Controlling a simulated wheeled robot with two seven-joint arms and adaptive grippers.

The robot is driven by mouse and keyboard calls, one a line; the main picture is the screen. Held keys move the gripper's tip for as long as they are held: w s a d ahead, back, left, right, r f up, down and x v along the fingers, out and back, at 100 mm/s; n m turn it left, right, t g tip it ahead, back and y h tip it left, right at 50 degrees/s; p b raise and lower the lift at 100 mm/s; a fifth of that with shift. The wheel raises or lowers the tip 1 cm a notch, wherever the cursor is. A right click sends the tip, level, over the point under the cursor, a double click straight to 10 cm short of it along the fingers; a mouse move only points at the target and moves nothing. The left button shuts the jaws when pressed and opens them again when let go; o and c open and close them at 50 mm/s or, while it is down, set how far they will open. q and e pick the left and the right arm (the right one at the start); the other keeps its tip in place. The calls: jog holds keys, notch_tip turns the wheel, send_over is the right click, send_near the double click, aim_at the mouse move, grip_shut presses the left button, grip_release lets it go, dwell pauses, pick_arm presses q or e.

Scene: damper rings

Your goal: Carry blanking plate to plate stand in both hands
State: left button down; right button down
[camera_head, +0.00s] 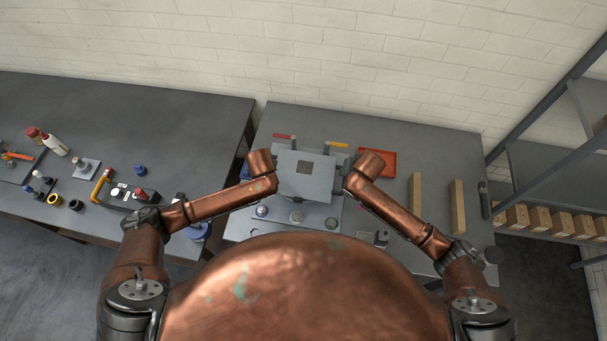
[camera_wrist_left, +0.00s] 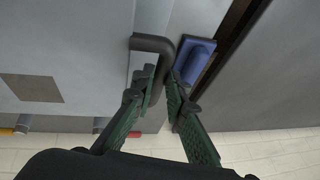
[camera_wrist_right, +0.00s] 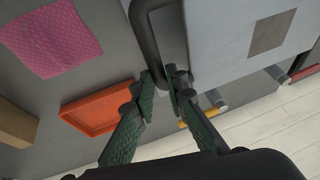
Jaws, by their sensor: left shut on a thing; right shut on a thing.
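The blanking plate (camera_head: 318,188) is a flat grey plate with a brownish square on it, in the middle of the head view. It also shows in the left wrist view (camera_wrist_left: 85,45) and the right wrist view (camera_wrist_right: 215,45). My left gripper (camera_wrist_left: 162,80) is shut on the dark bar handle at one side of the plate. My right gripper (camera_wrist_right: 167,78) is shut on the handle at the opposite side. I cannot tell for certain which thing is the plate stand.
Two wooden bars (camera_head: 416,200) (camera_head: 458,207) lie on the table right of the plate. An orange tray (camera_head: 388,161) lies behind my right arm. A grey unit with round knobs (camera_head: 297,217) is in front of the plate. A second bench (camera_head: 110,115) with tools stands left.

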dwell(0.7)
pick_arm(q)
jog(key=shift+w+r, duration=0.2)
pick_arm(e)
jog(key=shift+w+r, duration=0.15)
jog(key=shift+r, duration=0.1)
pick_arm(q)
jog(key=shift+r, duration=0.1)
pick_arm(e)
jog(key=shift+r, duration=0.1)
